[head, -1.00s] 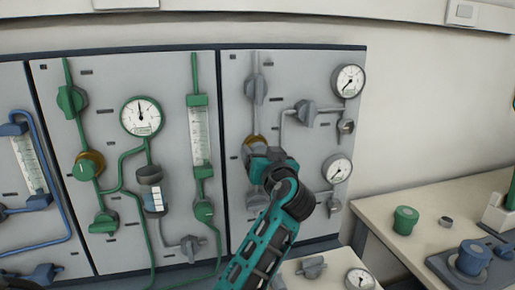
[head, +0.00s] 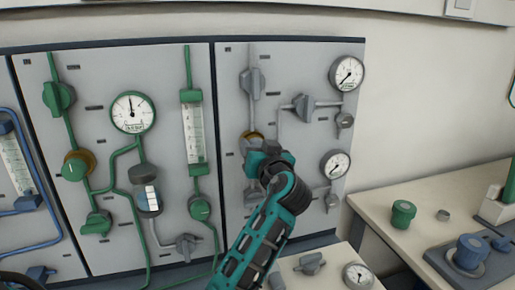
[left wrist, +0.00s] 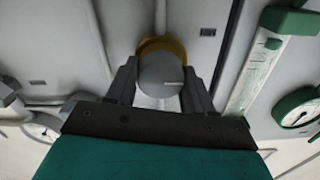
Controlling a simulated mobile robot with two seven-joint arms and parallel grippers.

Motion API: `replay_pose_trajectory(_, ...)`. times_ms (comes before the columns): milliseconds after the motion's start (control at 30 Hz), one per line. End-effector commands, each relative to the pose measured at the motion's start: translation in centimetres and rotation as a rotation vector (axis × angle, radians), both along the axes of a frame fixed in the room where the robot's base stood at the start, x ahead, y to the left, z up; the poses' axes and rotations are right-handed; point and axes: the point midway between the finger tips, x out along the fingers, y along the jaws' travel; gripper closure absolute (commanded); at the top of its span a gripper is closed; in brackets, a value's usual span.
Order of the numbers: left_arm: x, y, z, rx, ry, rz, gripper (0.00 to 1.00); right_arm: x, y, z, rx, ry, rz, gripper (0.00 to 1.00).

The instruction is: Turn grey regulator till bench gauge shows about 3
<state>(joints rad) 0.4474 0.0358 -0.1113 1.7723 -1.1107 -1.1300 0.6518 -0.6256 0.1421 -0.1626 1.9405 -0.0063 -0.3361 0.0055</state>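The grey regulator is a round grey knob with a brass collar; it shows in the left wrist view (left wrist: 160,75), with a pale mark pointing right. In the head view its brass collar (head: 251,136) shows on the right panel and my gripper hides most of the knob. My left gripper (head: 262,158) is at the knob; in the left wrist view its two fingers (left wrist: 160,85) lie against both sides of it. The bench gauge (head: 357,276) is a small white dial at the lower right; its needle is too small to read. My right gripper is not in view.
Two panel gauges (head: 346,73) (head: 335,164) and several grey valves, one a lever valve (head: 304,107), surround the regulator. A green-piped panel (head: 100,95) stands to its left. A grey knob (head: 310,264) sits beside the bench gauge. A green container (head: 403,214) stands on the right bench.

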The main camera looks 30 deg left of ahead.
Motion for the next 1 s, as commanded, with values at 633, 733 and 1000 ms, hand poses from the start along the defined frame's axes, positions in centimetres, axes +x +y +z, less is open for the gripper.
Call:
replay_pose_trajectory(633,0.02,-0.01,0.00,0.029,0.034,0.000,0.80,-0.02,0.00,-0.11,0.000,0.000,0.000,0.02)
replay_pose_trajectory(733,0.04,-0.02,-0.02,0.060,0.071,0.000,0.80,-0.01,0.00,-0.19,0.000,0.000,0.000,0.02)
replay_pose_trajectory(1000,0.10,-0.06,-0.01,0.200,0.233,0.000,0.80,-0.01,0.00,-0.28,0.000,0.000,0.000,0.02)
